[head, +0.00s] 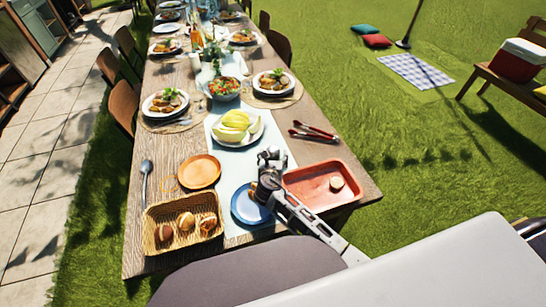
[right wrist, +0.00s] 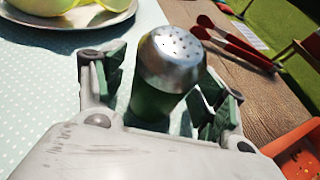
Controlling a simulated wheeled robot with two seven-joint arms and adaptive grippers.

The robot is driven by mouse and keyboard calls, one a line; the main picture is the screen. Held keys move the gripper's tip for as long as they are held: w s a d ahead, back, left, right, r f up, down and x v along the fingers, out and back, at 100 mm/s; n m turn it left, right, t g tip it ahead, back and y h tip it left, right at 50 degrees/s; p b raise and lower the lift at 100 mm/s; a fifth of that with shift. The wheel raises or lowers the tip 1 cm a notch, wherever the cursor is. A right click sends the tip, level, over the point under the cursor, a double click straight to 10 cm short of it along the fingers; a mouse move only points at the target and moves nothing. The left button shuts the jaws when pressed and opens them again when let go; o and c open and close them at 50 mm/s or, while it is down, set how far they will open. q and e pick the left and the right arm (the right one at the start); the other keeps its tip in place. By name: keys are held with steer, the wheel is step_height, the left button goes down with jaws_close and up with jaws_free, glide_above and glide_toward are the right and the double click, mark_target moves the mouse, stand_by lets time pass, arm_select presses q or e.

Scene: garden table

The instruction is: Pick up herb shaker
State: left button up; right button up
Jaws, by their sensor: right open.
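The herb shaker (right wrist: 168,68) has a domed metal top with small holes and a dark green body. It stands upright between the two spread fingers of my right gripper in the right wrist view. My right gripper (head: 271,157) is open around the shaker, with a visible gap at least on the left side; contact on the right side is hard to tell. In the head view the gripper covers most of the shaker, so I cannot make it out clearly there. My left gripper is not in view.
A blue plate (head: 241,209) lies beside the gripper. A red tray (head: 305,193) with a small round item is to its right. Red-handled tongs (head: 313,132) and a white plate of yellow fruit (head: 256,131) lie beyond. A bread basket (head: 152,215) and orange plate (head: 199,171) are left.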

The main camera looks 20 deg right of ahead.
steer(key=shift+c, duration=1.3)
steer(key=c, duration=0.9)
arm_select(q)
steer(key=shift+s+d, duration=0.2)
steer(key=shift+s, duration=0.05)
arm_select(e)
steer(key=shift+r, duration=0.15)
steer(key=shift+c, duration=0.2)
